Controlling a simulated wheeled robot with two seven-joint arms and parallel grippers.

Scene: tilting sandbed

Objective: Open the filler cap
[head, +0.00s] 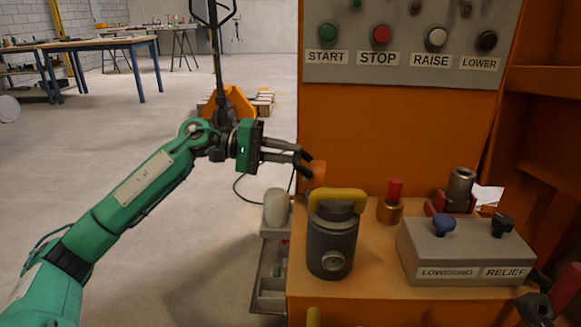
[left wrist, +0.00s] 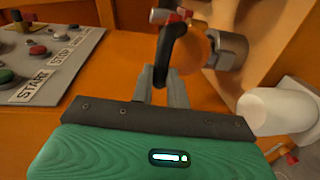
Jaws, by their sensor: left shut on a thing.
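My left gripper (head: 303,160) is beside the orange cabinet, above and left of the dark grey canister. Its fingers are shut on a black curved piece (left wrist: 168,55), which shows between them in the left wrist view. An orange rounded part (head: 316,172) is at the fingertips; it also shows just beyond the black piece in the left wrist view (left wrist: 196,50). No label marks the filler cap, and I cannot tell whether these parts belong to it. The dark grey canister (head: 331,245) with a yellow handle (head: 338,196) stands upright.
A red-topped brass fitting (head: 390,209), a metal cylinder (head: 460,189) and a grey LOWERING/RELIEF box (head: 465,252) stand on the orange ledge. A button panel (head: 408,72) is above. A white cylinder (head: 277,208) is left of the ledge.

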